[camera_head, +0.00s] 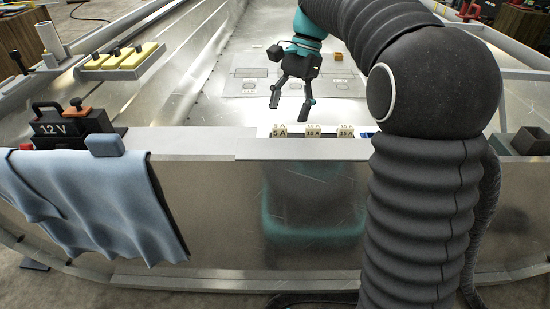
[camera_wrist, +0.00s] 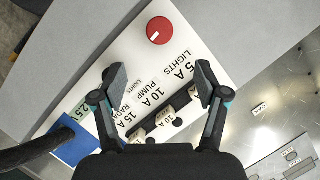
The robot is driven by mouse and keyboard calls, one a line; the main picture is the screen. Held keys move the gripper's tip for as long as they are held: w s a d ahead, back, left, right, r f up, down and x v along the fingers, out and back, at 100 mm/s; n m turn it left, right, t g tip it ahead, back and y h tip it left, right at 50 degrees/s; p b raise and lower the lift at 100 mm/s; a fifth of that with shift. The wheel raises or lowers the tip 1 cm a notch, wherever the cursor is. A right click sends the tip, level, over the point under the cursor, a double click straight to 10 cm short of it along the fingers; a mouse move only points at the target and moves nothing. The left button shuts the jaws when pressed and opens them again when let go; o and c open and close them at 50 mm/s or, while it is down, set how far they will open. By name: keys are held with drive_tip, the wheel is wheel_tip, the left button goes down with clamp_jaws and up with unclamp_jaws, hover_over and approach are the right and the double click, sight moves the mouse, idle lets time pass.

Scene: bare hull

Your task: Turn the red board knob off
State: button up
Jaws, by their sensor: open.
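The red board knob (camera_wrist: 160,30) is round with a short white mark, at the top of the white board (camera_wrist: 125,52) in the wrist view. The board carries printed labels such as 5 A LIGHTS, 10 A PUMP and 15 A. My gripper (camera_wrist: 160,80) is open and empty, its fingers spread over the labels, with the knob beyond the fingertips and apart from them. In the head view my gripper (camera_head: 291,112) hangs above the hull behind the metal ledge, pointing down. The knob does not show in the head view.
Cream fuse blocks (camera_head: 313,130) stand behind the ledge (camera_head: 200,145). A blue part (camera_wrist: 77,146) and a black cable (camera_wrist: 30,150) are at the board's lower left. A 12 V battery (camera_head: 70,125), blue cloth (camera_head: 95,195) and yellow blocks (camera_head: 120,58) are on the left.

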drive_tip(key=b+x, duration=0.3)
drive_tip(key=x, duration=0.9)
drive_tip(key=shift+s+f, duration=0.1)
drive_tip(key=shift+f, duration=0.25)
drive_tip(key=c, duration=1.1)
